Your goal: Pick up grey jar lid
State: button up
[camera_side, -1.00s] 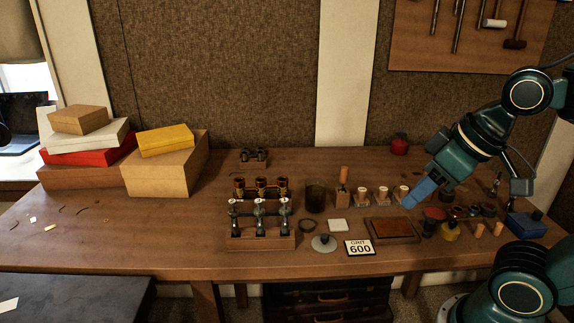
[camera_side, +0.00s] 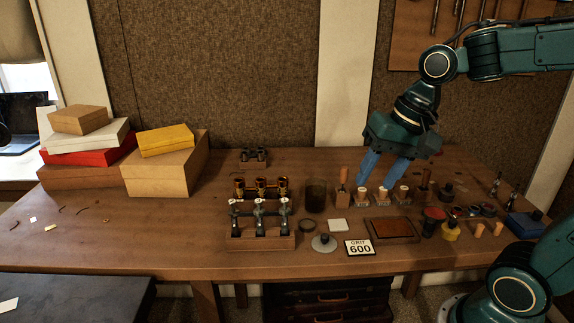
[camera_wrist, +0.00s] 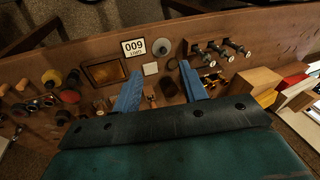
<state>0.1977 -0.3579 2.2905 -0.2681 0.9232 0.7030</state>
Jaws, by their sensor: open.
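The grey jar lid (camera_side: 324,243) is a round disc with a small dark knob. It lies flat near the front edge of the bench, left of the GRIT 600 card. In the wrist view the lid (camera_wrist: 164,47) shows beyond my fingertips, beside the card. My gripper (camera_side: 376,184) points down with its blue fingers apart and empty, above the row of small corks behind the brown tray. It is to the right of the lid and further back. The fingers (camera_wrist: 161,74) also show spread in the wrist view. The dark glass jar (camera_side: 316,196) stands open behind the lid.
The GRIT 600 card (camera_side: 360,247), a white square (camera_side: 338,225) and a dark ring (camera_side: 307,226) lie close around the lid. A valve rack (camera_side: 261,240) stands to its left. A brown tray (camera_side: 393,230) lies to its right.

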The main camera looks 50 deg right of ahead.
jog(key=w+d+f+m+g+y, duration=0.2)
jog(key=w+d+f+m, duration=0.4)
jog(key=w+m, duration=0.4)
jog(key=shift+d+f+m+g+y, duration=0.35)
jog(key=shift+f+m+y, duration=0.3)
jog(key=shift+m, duration=0.45)
send_over(326, 235)
jog(key=d, duration=0.2)
jog(key=shift+d+f, duration=0.15)
jog(key=shift+f, duration=3.75)
jog(key=shift+f, duration=0.1)
jog(key=shift+x, duration=2.5)
jog(key=shift+s, duration=0.15)
jog(key=shift+c, duration=0.2)
